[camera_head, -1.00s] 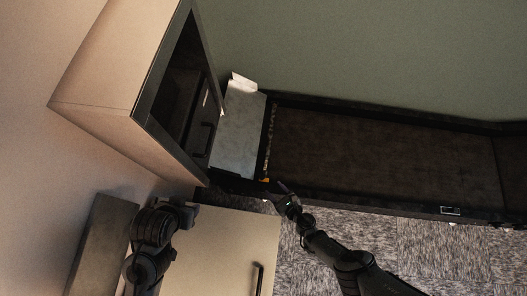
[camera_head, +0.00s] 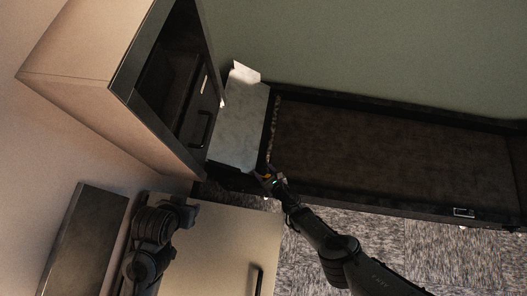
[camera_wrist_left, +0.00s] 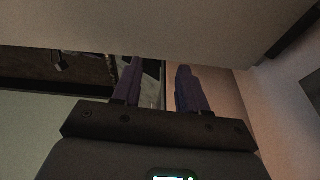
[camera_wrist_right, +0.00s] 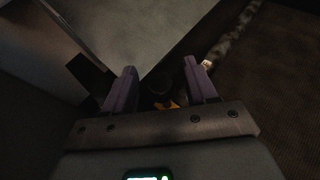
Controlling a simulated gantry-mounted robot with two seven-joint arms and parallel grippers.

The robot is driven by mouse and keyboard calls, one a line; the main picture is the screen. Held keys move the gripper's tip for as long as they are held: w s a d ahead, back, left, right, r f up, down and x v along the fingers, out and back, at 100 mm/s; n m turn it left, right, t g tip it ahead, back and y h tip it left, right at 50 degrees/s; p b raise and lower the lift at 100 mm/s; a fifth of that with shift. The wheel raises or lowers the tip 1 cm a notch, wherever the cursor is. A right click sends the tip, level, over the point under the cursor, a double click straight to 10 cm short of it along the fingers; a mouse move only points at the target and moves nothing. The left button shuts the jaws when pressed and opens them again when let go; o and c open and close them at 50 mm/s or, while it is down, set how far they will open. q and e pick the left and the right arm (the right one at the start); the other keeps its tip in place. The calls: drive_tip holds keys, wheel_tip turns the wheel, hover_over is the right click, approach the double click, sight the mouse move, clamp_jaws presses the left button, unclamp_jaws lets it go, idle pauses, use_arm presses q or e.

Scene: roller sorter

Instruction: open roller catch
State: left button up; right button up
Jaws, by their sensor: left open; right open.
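An orange-yellow part (camera_head: 267,176), which may belong to the roller catch, sits at the near corner of the dark belt bed. My right gripper (camera_head: 262,173) is right at it. In the right wrist view my right gripper (camera_wrist_right: 160,64) is open, with a dark rounded part (camera_wrist_right: 160,84) and the yellow patch (camera_wrist_right: 172,104) between or just below its fingers. I cannot tell whether they touch. My left gripper (camera_wrist_left: 159,64) is open and empty in the left wrist view, close to a pale panel. The exact catch shape is too dark to make out.
The brown belt bed (camera_head: 390,150) with black edges runs to the right. A pale grey plate (camera_head: 240,125) lies at its left end. A dark-fronted cabinet (camera_head: 80,60) stands left of it. A beige cabinet (camera_head: 225,245) with a black handle is at the front.

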use_arm(q)
drive_tip(key=shift+d, duration=0.15)
use_arm(e)
clamp_jaws()
use_arm(q)
drive_tip(key=shift+f+b, duration=0.25)
drive_tip(key=shift+b, duration=0.05)
use_arm(e)
drive_tip(key=shift+d+f, duration=0.15)
drive_tip(key=shift+d, duration=0.05)
use_arm(q)
drive_tip(key=shift+f+b, duration=0.35)
use_arm(e)
drive_tip(key=shift+s+d+m+y, duration=0.1)
drive_tip(key=shift+d+m+y, duration=0.05)
drive_tip(key=shift+m+y, duration=0.2)
use_arm(q)
drive_tip(key=shift+f, duration=0.1)
use_arm(e)
drive_tip(key=shift+d+r+t+y, duration=0.15)
drive_tip(key=shift+r+t+y, duration=0.1)
drive_tip(key=shift+t, duration=0.05)
drive_tip(key=shift+r, duration=0.1)
unclamp_jaws()
